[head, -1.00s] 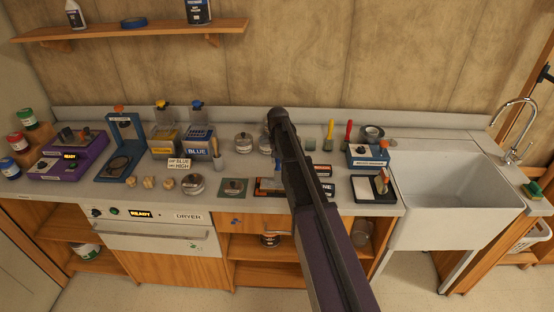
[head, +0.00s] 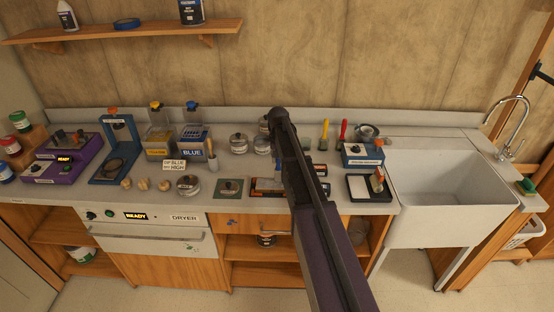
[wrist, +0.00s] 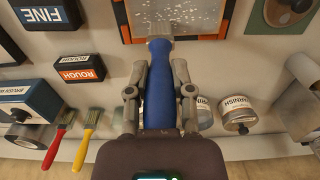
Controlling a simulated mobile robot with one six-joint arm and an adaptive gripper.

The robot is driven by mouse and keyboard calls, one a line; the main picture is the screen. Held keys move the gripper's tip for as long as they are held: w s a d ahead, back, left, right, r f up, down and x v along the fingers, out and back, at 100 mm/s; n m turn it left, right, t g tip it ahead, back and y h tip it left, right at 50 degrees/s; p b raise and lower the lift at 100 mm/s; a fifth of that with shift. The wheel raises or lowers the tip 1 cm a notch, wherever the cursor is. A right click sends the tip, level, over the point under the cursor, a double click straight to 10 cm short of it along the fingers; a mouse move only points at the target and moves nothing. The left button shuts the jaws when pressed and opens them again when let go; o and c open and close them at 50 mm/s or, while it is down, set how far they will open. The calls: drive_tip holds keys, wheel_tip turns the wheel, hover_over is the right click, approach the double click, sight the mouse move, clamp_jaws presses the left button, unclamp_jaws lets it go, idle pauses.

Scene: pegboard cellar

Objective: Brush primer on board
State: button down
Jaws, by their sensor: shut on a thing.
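My gripper (wrist: 160,80) is shut on an upright-looking blue handle (wrist: 159,95) in the wrist view. The handle looks like a brush's; its far end reaches the near edge of a board (wrist: 178,18). The board's face is greyish with white specks, set in a black and orange surround. I cannot tell whether the bristles touch it. In the head view my arm covers the gripper and most of the board, leaving its orange and black left part (head: 264,187) in sight.
Rough (wrist: 80,68) and fine (wrist: 40,13) sanding blocks lie left of the board. A varnish jar (wrist: 237,113) is right of the handle. The sink (head: 430,185) is at the right; the dryer (head: 150,236) is below.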

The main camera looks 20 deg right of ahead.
drive_tip(key=shift+s+d, duration=0.2)
drive_tip(key=shift+d, duration=0.45)
drive_tip(key=shift+s+d, duration=0.25)
drive_tip(key=shift+d, duration=0.65)
drive_tip(key=shift+s+d, duration=0.25)
drive_tip(key=shift+d, duration=0.45)
drive_tip(key=shift+r+p, duration=0.35)
idle(0.6)
wheel_tip(320, 180, up, 7)
drive_tip(key=p, duration=0.7)
drive_tip(key=shift+f, duration=0.1)
idle(0.7)
